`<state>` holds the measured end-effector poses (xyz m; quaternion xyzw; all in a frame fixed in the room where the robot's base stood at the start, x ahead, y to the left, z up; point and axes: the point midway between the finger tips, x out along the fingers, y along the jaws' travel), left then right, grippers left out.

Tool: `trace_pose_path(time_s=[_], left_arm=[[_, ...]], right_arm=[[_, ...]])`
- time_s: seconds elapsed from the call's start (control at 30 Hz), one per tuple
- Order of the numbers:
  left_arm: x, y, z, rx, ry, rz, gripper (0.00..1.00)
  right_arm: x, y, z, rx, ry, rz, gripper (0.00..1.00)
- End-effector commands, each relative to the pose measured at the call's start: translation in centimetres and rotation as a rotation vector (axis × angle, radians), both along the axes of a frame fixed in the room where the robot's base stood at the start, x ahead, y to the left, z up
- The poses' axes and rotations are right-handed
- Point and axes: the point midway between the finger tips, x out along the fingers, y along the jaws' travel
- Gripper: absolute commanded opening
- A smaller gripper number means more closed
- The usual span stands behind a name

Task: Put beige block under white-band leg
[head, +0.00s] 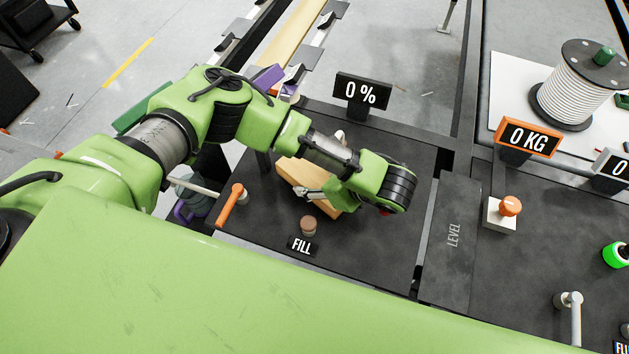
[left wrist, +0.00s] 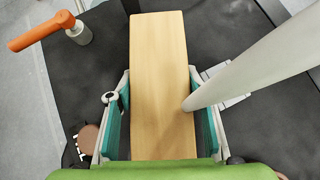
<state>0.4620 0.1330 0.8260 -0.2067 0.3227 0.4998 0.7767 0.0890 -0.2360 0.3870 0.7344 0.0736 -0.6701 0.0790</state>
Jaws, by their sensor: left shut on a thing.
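The beige block (head: 292,171) is a long plain bar above the dark deck, partly covered by my left arm in the head view. My left gripper (head: 312,192) is shut on it. In the left wrist view the beige block (left wrist: 160,50) lies lengthwise between the teal finger pads of my left gripper (left wrist: 158,110). A pale grey tube (left wrist: 262,60) slants in from the right and overlaps the block's right edge in that view; I cannot tell whether they touch. No leg with a clear white band can be made out. My right gripper is not in view.
An orange-handled lever (head: 231,204) and a brown knob (head: 308,225) by the FILL label stand on the dark deck (head: 365,250). A 0 % display (head: 362,91) stands behind. To the right are the LEVEL panel (head: 453,235), an orange button (head: 510,206) and a cable spool (head: 582,85).

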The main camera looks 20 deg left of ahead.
Motion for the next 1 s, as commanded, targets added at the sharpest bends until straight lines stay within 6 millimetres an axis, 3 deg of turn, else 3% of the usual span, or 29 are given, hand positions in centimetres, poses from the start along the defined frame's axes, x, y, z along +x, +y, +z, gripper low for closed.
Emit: trace_pose_path(time_s=[0.1,0.37,0.5,0.7,1.0], left_arm=[[-0.2,-0.1,2.1,-0.001,-0.003,-0.002,0.14],[-4.8,-1.6,8.5,0.003,-0.008,-0.009,0.14],[-8.4,-2.7,9.4,0.002,-0.003,-0.011,0.14],[-11.8,-3.7,10.8,0.002,-0.003,-0.005,0.14],[-13.4,-4.1,11.5,0.001,-0.002,0.0,0.14]], right_arm=[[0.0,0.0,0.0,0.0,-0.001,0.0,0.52],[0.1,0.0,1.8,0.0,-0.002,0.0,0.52],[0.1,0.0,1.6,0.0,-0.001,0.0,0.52],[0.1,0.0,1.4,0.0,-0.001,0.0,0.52],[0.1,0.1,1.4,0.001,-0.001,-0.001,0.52]])
